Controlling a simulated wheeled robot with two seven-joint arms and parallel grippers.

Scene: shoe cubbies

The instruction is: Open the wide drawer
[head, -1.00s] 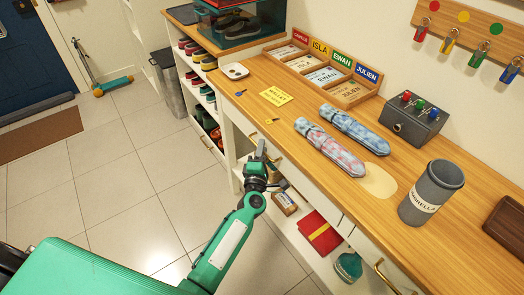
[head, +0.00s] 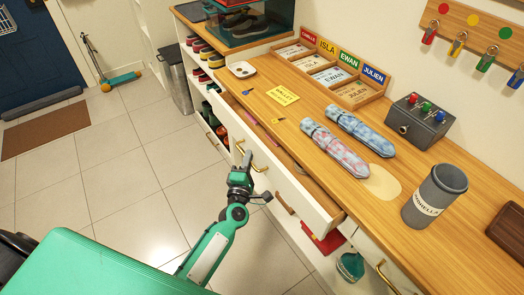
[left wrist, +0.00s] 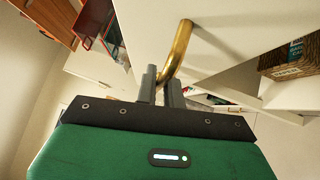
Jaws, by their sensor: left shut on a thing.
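The wide drawer (head: 296,193) under the wooden counter is pulled out, its white front standing away from the cabinet. A strip of its interior shows between front and counter edge. My left gripper (head: 243,164) is at the drawer's front, shut on a brass handle. In the left wrist view the fingers (left wrist: 161,88) close around the lower end of the curved brass handle (left wrist: 180,45), which is fixed to the white panel. My right gripper is not in view.
The counter holds two patterned umbrellas (head: 335,150), a grey cup (head: 435,195), a grey box (head: 418,122) and a name-labelled tray (head: 330,75). Shoe cubbies (head: 205,80) stand at the far left end. Tiled floor (head: 110,200) left of the cabinet is clear.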

